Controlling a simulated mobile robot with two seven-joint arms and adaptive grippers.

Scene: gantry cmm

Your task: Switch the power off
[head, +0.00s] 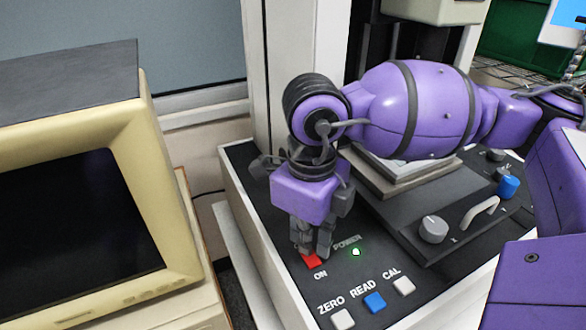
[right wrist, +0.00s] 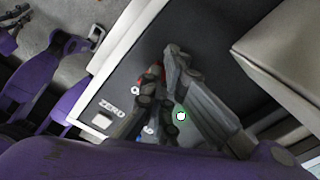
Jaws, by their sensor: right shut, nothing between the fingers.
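The red power switch (head: 311,261) sits on the dark control panel, with "ON" printed below it and "POWER" beside it. The green power light (head: 356,252) next to it is lit; it also shows in the right wrist view (right wrist: 181,116). My right gripper (head: 316,252) is shut and empty, pointing down with its fingertips at the red switch. The fingers cover part of the switch, and I cannot tell whether they touch it. In the right wrist view a sliver of red shows by the fingertips (right wrist: 160,72). My left gripper is not in view.
ZERO (head: 343,318), READ (head: 375,302) and CAL (head: 404,286) buttons line the panel's front edge. A grey knob (head: 433,229), a curved handle (head: 480,211) and a blue knob (head: 508,187) are to the right. A beige monitor (head: 150,150) stands at left.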

